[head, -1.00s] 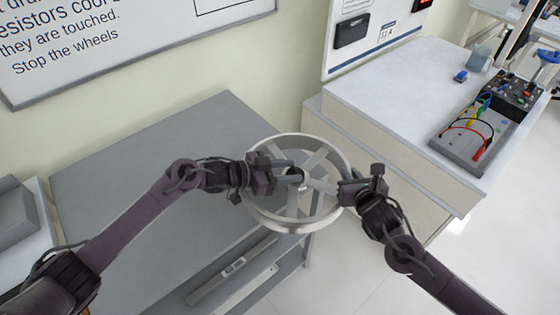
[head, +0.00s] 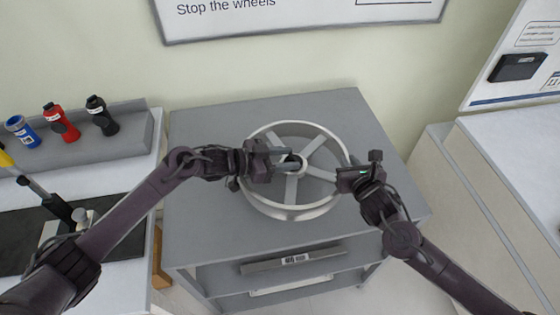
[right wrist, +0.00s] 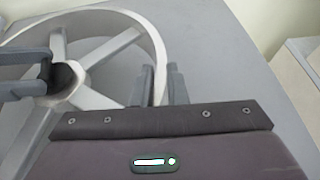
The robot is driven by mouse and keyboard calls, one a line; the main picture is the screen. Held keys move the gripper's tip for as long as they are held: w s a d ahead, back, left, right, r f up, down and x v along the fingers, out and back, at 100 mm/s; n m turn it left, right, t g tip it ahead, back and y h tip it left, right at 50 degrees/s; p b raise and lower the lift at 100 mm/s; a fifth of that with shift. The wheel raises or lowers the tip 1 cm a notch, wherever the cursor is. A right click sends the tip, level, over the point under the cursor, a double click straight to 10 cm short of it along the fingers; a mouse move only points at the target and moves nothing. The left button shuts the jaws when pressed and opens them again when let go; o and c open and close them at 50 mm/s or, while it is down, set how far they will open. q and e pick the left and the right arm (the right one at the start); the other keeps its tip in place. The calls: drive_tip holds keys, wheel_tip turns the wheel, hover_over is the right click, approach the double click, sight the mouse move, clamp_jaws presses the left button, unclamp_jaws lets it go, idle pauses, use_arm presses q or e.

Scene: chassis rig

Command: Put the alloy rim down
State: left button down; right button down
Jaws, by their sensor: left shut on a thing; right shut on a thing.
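The alloy rim (head: 290,213) is a silver spoked wheel, lying roughly flat over the grey cabinet top (head: 205,225) in the head view. I cannot tell whether it touches the top or hangs just above it. My left gripper (head: 290,161) reaches in from the left and is shut on the rim at its hub. My right gripper (head: 343,173) is shut on the rim's right edge. The right wrist view shows the rim's spokes (right wrist: 105,48), with the right fingers (right wrist: 161,86) at its edge and the left fingers (right wrist: 25,76) at the hub.
The cabinet has an open lower shelf holding a labelled grey bar (head: 290,261). On the left, a white bench (head: 125,200) carries a rack with blue, red and black bottles (head: 60,122). A pale counter (head: 520,140) stands right. Cabinet top around the rim is clear.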

use_arm(q)
drive_tip(key=shift+a+r, duration=0.1)
drive_tip(key=shift+r, duration=0.3)
use_arm(e)
drive_tip(key=shift+a, duration=0.35)
drive_tip(key=shift+d, duration=0.1)
use_arm(q)
drive_tip(key=shift+f, duration=0.25)
use_arm(e)
drive_tip(key=shift+f, duration=0.25)
